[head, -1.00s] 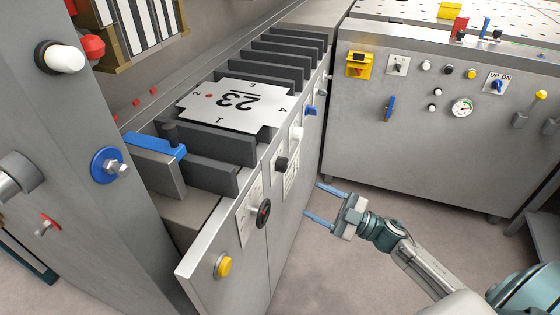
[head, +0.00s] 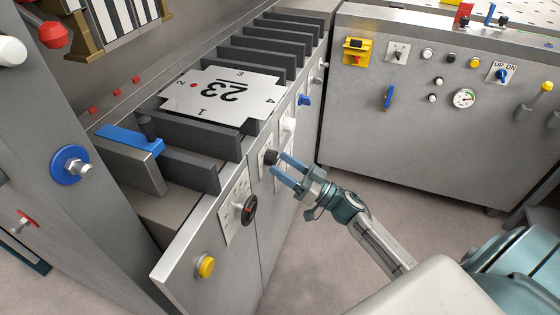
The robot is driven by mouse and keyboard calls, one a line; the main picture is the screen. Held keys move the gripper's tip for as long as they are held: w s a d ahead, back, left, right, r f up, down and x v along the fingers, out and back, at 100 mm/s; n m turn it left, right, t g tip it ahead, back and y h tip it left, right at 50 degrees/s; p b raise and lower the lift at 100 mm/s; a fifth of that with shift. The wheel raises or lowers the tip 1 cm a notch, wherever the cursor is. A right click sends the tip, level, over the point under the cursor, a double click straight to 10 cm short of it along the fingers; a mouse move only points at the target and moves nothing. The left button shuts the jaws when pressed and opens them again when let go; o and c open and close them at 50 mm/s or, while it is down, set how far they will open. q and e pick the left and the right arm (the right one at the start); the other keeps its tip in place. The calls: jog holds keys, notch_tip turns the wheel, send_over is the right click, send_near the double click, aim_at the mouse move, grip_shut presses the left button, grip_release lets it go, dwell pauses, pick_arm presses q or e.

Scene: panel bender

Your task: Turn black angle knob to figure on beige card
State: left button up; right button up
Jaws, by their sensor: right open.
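A second black round knob (head: 249,210) with a red mark sits lower on the panel, in front of another pale card (head: 232,214). I cannot tell which knob is the angle knob, nor read either card. My right gripper (head: 278,164) is open, its blue fingertips close to the upper black knob; I cannot tell if they touch it. My left gripper is not in view.
A yellow button (head: 205,266) sits at the panel's near end; a white knob (head: 289,125) and a blue knob (head: 304,100) are farther along. A grey cabinet (head: 430,120) stands behind; open floor is at right.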

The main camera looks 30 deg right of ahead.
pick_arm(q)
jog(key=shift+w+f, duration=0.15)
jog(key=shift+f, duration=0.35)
pick_arm(e)
jog(key=shift+x, duration=0.85)
jog(key=c, duration=1)
